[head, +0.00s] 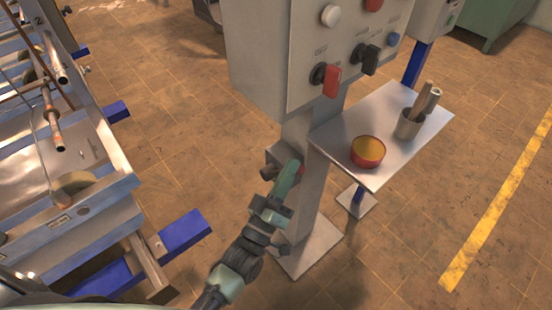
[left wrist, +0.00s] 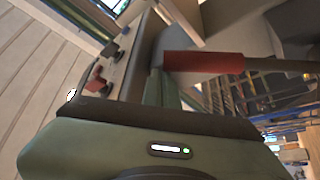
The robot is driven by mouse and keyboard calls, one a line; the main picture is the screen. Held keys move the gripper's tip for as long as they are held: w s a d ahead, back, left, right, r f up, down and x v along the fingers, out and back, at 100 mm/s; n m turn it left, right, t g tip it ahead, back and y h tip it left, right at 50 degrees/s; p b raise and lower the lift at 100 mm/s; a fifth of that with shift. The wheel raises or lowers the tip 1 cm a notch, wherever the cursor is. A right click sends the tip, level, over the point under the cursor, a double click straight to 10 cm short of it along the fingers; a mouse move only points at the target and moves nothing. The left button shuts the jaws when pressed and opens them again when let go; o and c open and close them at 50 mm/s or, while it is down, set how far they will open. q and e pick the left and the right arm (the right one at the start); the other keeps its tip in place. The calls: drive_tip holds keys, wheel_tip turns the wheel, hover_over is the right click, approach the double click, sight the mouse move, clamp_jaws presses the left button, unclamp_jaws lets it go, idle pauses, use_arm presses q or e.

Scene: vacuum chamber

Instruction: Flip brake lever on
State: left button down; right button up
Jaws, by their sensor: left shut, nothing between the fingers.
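The brake lever has a red grip (left wrist: 203,62) on a dark rod, lying sideways across the left wrist view. In the head view only a small red part of it (head: 301,171) shows beside my fingers, by a small grey box (head: 283,152) on the machine's column. My left gripper (head: 288,178) is shut and empty, its green fingers right at the lever. In the left wrist view the fingers (left wrist: 162,90) end close to the grip's near end; I cannot tell whether they touch it. The lever's full position is partly hidden by the gripper. My right gripper is not in view.
A control cabinet (head: 256,60) with a red switch (head: 326,79), a black switch (head: 366,58) and buttons stands above the lever. A metal shelf (head: 350,135) holds a red bowl (head: 368,152) and a cup (head: 409,124) of tools. A metal frame with blue feet (head: 185,235) stands left.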

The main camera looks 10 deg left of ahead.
use_arm(q)
drive_tip(key=s+d+f+b, duration=0.2)
drive_tip(key=d+f, duration=0.1)
drive_tip(key=f, duration=0.1)
drive_tip(key=shift+s+d, duration=0.25)
drive_tip(key=shift+s, duration=0.1)
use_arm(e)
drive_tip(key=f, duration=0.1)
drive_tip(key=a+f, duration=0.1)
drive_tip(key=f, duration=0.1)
use_arm(q)
drive_tip(key=shift+f, duration=0.1)
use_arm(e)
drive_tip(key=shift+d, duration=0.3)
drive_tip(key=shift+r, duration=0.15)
use_arm(q)
drive_tip(key=s+a+f, duration=0.1)
drive_tip(key=s+a, duration=0.4)
drive_tip(key=s, duration=0.2)
drive_tip(key=shift+s+a+p, duration=0.25)
drive_tip(key=shift+s+p, duration=0.05)
drive_tip(key=shift+p, duration=0.05)
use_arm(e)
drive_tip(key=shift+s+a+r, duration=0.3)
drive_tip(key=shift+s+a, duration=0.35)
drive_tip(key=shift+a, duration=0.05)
